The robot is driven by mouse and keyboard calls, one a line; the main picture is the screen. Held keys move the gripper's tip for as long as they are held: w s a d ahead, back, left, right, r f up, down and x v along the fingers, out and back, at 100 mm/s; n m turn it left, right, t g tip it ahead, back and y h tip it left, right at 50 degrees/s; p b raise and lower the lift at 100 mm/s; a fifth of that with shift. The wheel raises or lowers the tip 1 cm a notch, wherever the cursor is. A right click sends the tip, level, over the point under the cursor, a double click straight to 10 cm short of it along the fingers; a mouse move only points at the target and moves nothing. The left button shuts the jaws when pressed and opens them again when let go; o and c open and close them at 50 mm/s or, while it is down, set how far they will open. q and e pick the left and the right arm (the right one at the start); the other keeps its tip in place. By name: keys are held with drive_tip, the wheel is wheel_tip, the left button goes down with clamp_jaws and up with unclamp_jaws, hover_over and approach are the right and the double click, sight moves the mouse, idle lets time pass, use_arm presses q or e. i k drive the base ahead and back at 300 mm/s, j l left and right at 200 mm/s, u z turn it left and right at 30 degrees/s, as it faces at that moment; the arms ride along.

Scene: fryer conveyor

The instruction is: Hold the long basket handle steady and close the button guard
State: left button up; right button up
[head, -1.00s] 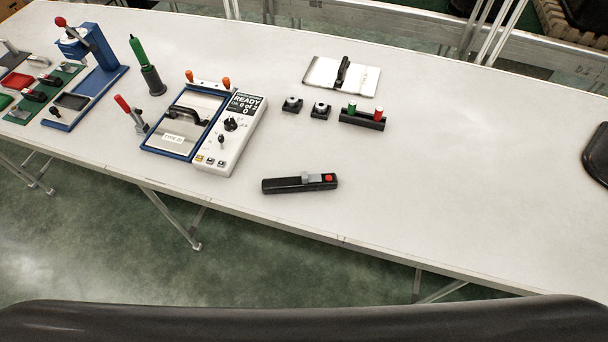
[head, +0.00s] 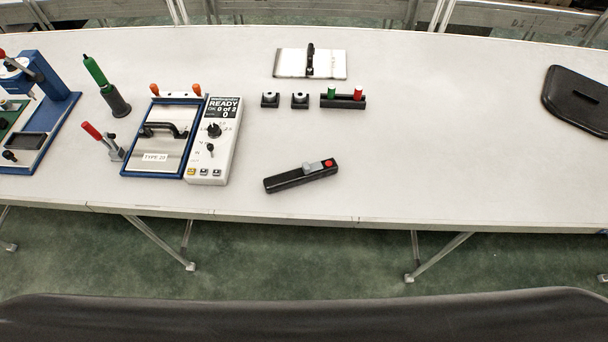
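A long black handle (head: 286,181) lies on the white table near its front edge, right of the tester box. It is slightly tilted in the picture, its right end farther back. A red button (head: 329,163) sits at its right end. A small grey piece (head: 309,168), which looks like the button guard, stands on the handle just left of the button. The red button is uncovered. Neither of my grippers is in the head view, and nothing touches the handle.
A blue-framed plate and white tester box (head: 213,140) reading READY stand to the left. A red-handled clamp (head: 104,140) and green-handled tool (head: 107,87) are farther left. Small black blocks and a rack (head: 343,101) lie behind the handle. The table's right side is largely clear.

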sight(307, 168)
drive_tip(key=j+z, duration=0.25)
drive_tip(key=k+j+z, duration=0.25)
drive_tip(key=j, duration=0.2)
drive_tip(key=j+z, duration=0.25)
drive_tip(key=i+l+u, duration=0.15)
drive_tip(key=l+u, duration=0.15)
drive_tip(key=i+l+u, duration=0.1)
drive_tip(key=l+u, duration=0.25)
drive_tip(key=l, duration=0.15)
drive_tip(key=j+z, duration=0.3)
drive_tip(key=j, duration=0.15)
drive_tip(key=j+z, duration=0.35)
drive_tip(key=j, duration=0.1)
